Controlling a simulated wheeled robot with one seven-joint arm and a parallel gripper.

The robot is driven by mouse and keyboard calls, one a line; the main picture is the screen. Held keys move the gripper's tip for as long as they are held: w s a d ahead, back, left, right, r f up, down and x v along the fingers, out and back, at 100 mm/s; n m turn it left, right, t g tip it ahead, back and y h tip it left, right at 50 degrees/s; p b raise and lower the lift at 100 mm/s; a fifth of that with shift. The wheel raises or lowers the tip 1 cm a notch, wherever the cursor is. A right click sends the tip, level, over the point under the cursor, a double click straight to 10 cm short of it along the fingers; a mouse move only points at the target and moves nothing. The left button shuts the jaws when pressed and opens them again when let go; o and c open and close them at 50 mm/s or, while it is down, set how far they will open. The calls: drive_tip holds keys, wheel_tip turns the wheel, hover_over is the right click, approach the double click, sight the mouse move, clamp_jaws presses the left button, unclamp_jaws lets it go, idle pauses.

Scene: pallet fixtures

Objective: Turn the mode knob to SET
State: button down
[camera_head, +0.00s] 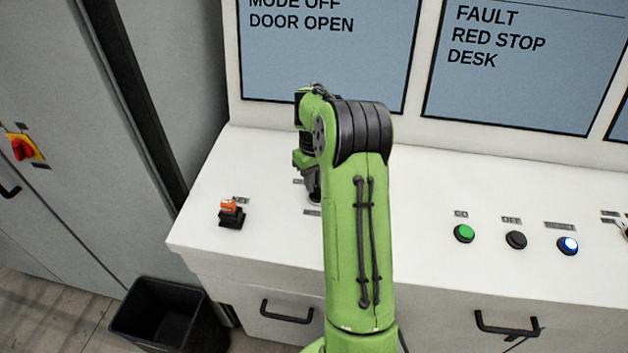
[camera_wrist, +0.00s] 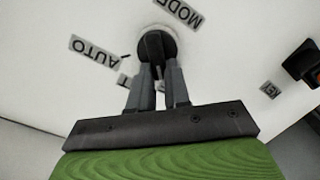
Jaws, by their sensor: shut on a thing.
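The black mode knob (camera_wrist: 155,42) sits on the white desk top, in the upper middle of the wrist view. My gripper (camera_wrist: 158,74) is shut on the knob's raised grip, with one finger on each side of it. The MODE label (camera_wrist: 178,11) is beyond the knob and the AUTO label (camera_wrist: 95,50) is to its left. Another label (camera_wrist: 126,80) is mostly hidden by the left finger; only a T-like letter shows. I cannot tell for sure which label the knob points at. In the head view my arm hides most of the knob.
An orange-and-black key switch (camera_head: 230,213) stands left of my arm. Green (camera_head: 464,233), black (camera_head: 516,240) and blue-white (camera_head: 568,246) buttons are to the right. Screens behind read MODE OFF, DOOR OPEN (camera_head: 320,60) and FAULT, RED STOP, DESK (camera_head: 520,75). A black bin (camera_head: 165,315) stands front left.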

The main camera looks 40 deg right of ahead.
drive_tip(key=m, duration=0.4)
drive_tip(key=shift+s+d, duration=0.1)
drive_tip(key=shift+d, duration=0.25)
drive_tip(key=shift+s+d+m+b, duration=0.1)
drive_tip(key=shift+m+b, duration=0.15)
drive_tip(key=shift+m, duration=0.8)
drive_tip(key=shift+s+d+m+b, duration=0.1)
drive_tip(key=shift+m+b, duration=0.1)
drive_tip(key=shift+m, duration=0.85)
drive_tip(key=c, duration=1.1)
unclamp_jaws()
wheel_tip(320, 180, up, 16)
drive_tip(key=p, duration=0.2)
drive_tip(key=shift+p, duration=0.3)
drive_tip(key=shift+f, duration=0.1)
